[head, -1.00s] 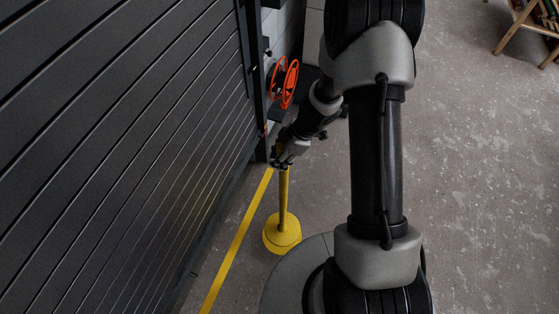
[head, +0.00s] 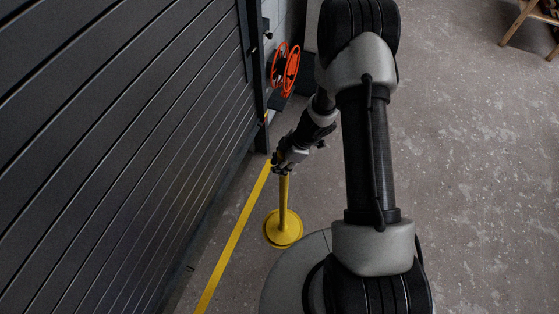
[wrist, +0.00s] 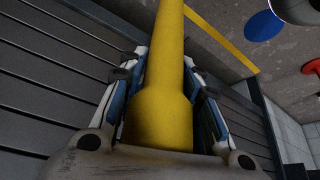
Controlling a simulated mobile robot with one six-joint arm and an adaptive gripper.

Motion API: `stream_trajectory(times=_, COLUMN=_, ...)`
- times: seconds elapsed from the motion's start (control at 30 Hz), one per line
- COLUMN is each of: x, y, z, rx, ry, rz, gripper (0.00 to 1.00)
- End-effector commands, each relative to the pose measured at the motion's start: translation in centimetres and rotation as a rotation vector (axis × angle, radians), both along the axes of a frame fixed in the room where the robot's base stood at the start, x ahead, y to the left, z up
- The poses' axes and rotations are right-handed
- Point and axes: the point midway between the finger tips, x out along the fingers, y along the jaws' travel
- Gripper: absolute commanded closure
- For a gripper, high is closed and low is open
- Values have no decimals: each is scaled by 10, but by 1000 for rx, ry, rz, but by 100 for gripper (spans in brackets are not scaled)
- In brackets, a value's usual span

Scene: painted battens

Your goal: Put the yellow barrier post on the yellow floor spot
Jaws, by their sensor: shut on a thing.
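The yellow barrier post (head: 283,207) stands about upright on a round yellow base (head: 272,229), beside the yellow floor line. My gripper (head: 281,168) is shut on the top of the post. In the wrist view the fingers (wrist: 165,95) lie on both sides of the yellow post (wrist: 165,115). I cannot make out a yellow floor spot apart from the base. Whether the base touches the floor or hangs just above it is not clear.
A dark slatted shutter (head: 110,150) fills the left, with a yellow floor line (head: 233,240) along it. An orange reel (head: 285,70) is on the wall. The wrist view shows a blue floor disc (wrist: 263,26) and a red disc (wrist: 311,67). Open floor lies right.

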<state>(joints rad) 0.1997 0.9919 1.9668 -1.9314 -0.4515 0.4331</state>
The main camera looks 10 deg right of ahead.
Motion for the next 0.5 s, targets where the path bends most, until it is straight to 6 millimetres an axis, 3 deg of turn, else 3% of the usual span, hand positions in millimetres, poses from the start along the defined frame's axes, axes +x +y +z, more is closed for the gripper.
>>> stream_trajectory(times=0.43, x=2, y=0, z=-5, rx=1, ry=-4, rz=1, gripper=100)
stream_trajectory(times=0.47, x=1, y=0, z=-7, rx=0, ry=-1, rz=1, gripper=70)
stream_trajectory(times=0.5, x=1, y=0, z=-6, rx=-1, ry=-2, rz=0, gripper=67)
